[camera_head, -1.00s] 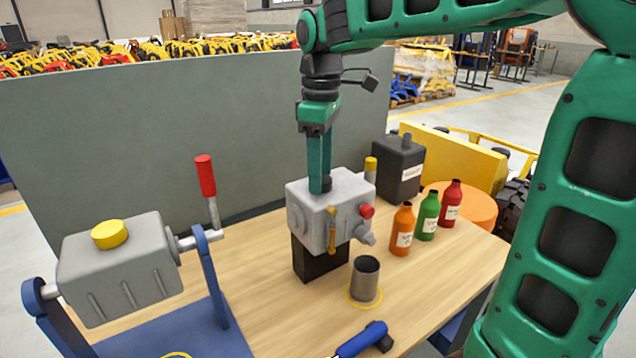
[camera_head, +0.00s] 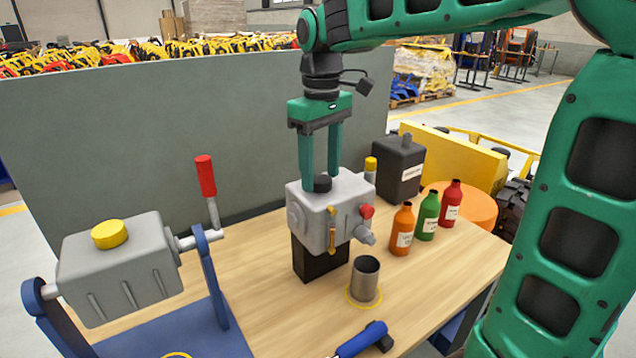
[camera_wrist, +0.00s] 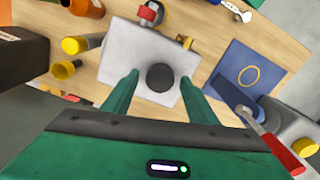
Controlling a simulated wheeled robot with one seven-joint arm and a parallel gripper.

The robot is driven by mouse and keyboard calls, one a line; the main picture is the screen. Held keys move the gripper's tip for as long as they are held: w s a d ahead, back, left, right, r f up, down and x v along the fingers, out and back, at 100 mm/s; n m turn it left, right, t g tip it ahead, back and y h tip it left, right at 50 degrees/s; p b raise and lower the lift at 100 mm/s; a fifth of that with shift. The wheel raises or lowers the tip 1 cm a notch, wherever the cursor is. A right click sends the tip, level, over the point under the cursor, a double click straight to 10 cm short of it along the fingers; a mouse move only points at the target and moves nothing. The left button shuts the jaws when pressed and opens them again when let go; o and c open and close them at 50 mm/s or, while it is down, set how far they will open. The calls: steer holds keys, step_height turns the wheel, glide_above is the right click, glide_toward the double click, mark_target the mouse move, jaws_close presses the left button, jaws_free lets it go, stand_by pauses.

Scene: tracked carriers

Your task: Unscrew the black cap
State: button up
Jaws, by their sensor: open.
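The black cap (camera_head: 322,184) sits on top of a grey housing (camera_head: 312,215), which stands on a dark block on the wooden table. In the wrist view the round cap (camera_wrist: 160,77) lies between my two fingers, on the light top of the housing. My gripper (camera_head: 322,186) points straight down over the cap. Its green fingers are spread on either side of the cap, with gaps showing in the wrist view, and it holds nothing. A yellow lever and a red knob (camera_head: 366,211) are on the housing's front.
A metal cup (camera_head: 365,279) stands in a yellow ring in front of the housing. Orange (camera_head: 402,228), green and red bottles and a black canister (camera_head: 399,170) stand right. A blue tool (camera_head: 364,338) lies near the front edge. A yellow-capped grey tank (camera_head: 118,270) with a red-handled crank is left.

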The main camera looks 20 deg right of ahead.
steer(key=c, duration=1)
steer(key=shift+o, duration=0.2)
steer(key=n, duration=0.7)
steer(key=shift+n, duration=1.4)
